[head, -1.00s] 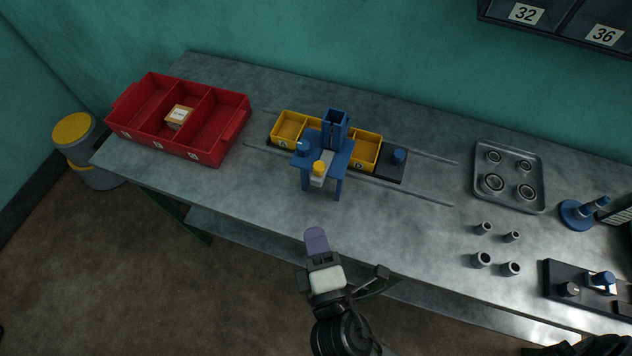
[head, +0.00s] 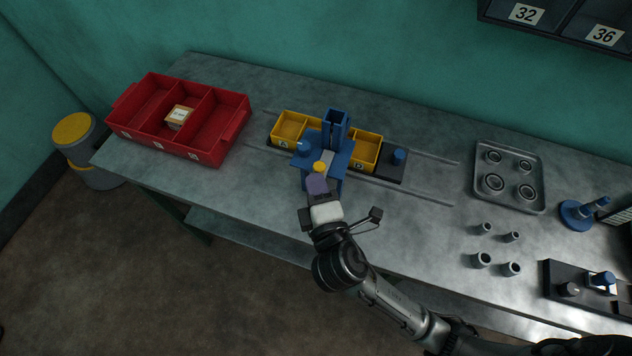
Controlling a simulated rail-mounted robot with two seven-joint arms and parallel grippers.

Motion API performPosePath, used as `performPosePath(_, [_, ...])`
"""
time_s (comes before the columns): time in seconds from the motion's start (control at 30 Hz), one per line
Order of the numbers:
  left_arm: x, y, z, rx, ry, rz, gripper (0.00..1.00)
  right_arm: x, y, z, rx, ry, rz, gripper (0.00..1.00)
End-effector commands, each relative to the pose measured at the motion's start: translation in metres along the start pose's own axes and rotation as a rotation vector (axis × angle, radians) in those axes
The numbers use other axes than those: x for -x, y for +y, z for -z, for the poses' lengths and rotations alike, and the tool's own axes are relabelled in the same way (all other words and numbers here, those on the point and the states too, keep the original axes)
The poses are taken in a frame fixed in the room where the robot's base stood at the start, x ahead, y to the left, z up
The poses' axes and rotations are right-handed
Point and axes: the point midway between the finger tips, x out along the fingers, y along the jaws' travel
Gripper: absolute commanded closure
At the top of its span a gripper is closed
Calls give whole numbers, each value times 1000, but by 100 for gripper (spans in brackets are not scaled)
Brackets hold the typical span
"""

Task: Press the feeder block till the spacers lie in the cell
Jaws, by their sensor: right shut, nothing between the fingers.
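A blue feeder stand (head: 340,160) with an upright, open-topped chute (head: 335,124) straddles a yellow divided tray (head: 284,135). The feeder block at its front shows a yellow end (head: 321,167); its grey body is partly hidden by my gripper. The tray's left cell looks empty; the cells under the stand are hidden. No spacers are visible in the chute or tray. My right gripper (head: 318,184) is shut and empty, its purple fingertips just in front of the block's yellow end. I cannot tell whether they touch. My left gripper is not in view.
The tray rides a dark sled with a blue knob (head: 398,155) between rails. A red bin (head: 215,154) holding a small box (head: 178,116) stands left. A metal tray of rings (head: 509,172) and several loose grey sleeves (head: 481,259) lie right. The bench's front edge is below my gripper.

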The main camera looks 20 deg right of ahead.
Motion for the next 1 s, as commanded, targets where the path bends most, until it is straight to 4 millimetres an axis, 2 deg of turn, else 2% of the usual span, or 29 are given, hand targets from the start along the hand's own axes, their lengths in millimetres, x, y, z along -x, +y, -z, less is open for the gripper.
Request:
performPosePath(0.27, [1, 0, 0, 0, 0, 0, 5, -1, 1, -1, 1, -1, 0, 100])
performPosePath(0.5, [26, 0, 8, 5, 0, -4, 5, -33, 5, -22, 4, -3, 0, 100])
performPosePath(0.63, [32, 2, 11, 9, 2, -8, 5, -45, 3, -30, 1, -1, -1, 100])
performPosePath(1.0, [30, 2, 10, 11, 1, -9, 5, -48, 0, -32, 0, -3, -1, 100])
